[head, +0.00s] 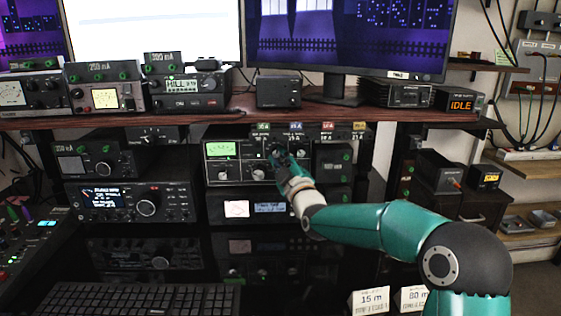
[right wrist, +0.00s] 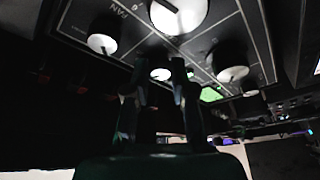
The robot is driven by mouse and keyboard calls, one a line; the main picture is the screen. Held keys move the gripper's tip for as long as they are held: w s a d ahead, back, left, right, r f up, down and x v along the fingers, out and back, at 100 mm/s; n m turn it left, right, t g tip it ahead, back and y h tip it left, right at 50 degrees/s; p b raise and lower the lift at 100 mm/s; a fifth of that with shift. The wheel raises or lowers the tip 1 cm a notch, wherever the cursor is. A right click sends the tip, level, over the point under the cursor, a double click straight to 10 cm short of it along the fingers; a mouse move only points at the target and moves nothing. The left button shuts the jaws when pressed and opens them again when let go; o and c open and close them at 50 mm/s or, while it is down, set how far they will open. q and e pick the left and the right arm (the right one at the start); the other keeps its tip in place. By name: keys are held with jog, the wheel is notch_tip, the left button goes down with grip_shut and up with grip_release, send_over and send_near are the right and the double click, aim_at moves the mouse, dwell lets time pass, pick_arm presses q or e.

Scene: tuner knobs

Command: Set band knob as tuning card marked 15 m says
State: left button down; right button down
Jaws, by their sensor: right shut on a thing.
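The tuner (head: 237,162) is a dark-faced unit with a lit green meter (head: 222,149) and several pale round knobs. My right gripper (head: 280,153) is at the upper middle of its panel and hides part of it. In the right wrist view, the fingertips (right wrist: 160,73) are shut on a small pale knob, which shows between them; its label and pointer cannot be read. The card marked 15 m (head: 368,300) stands at the bottom right; its smaller line is too small to read. My left gripper is out of view.
A card marked 80 m (head: 412,297) stands beside the 15 m card. Other tuner knobs (right wrist: 103,43) lie close around my fingers. A keyboard (head: 140,299) lies at lower left.

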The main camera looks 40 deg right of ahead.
jog(key=shift+a+f, duration=0.1)
jog(key=shift+f, duration=0.05)
jog(key=c, duration=1)
grip_release()
jog(key=shift+o, duration=0.2)
jog(key=v, duration=1.2)
